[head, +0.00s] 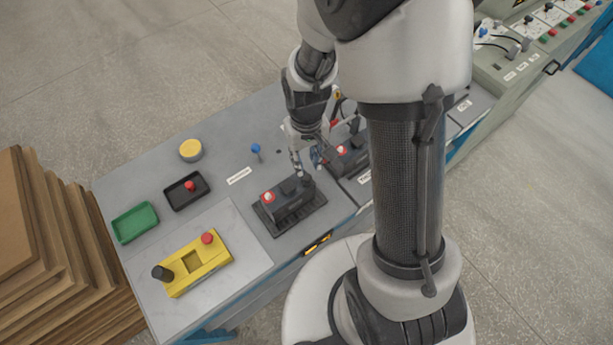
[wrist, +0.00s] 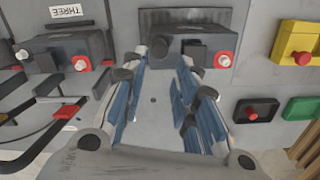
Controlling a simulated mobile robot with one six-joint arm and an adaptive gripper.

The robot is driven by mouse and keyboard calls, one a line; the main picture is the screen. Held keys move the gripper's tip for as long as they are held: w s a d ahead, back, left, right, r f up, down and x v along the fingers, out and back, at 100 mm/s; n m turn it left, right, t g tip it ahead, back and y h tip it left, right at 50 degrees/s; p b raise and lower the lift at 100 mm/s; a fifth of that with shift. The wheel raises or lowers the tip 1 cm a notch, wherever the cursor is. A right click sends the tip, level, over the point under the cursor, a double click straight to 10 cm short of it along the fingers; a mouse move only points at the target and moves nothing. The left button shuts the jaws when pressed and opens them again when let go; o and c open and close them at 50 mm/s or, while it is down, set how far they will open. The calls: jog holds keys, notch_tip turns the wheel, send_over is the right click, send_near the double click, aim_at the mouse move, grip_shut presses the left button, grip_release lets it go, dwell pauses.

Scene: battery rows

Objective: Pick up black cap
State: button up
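A dark battery block (head: 285,200) sits in a black tray on the grey bench in the head view. It also shows at the top middle of the wrist view (wrist: 190,48). A black cap (wrist: 158,47) is at its left end there, and a red terminal (wrist: 223,60) at its right end. In the head view the black cap (head: 306,180) is at the battery's right end, just below my gripper (head: 307,165). In the wrist view my gripper (wrist: 165,62) is open, with fingers apart. The cap shows between the fingertips, nearer the left one. I cannot tell whether they touch it.
A second battery (head: 352,153) stands to the right, partly hidden by my arm. To the left are a yellow fixture (head: 215,255), a black tray (head: 180,198) with a red knob, a green tray (head: 135,222) and a yellow round cap (head: 190,150). Stacked boards (head: 75,255) stand beside the bench.

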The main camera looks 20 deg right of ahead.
aim_at(307, 177)
notch_tip(307, 177, down, 9)
jog(key=shift+s+d+r+b, duration=0.1)
jog(key=shift+d+r+b, duration=0.1)
jog(key=shift+b, duration=0.9)
jog(key=shift+c, duration=0.2)
jog(key=shift+a, duration=0.1)
jog(key=c, duration=0.3)
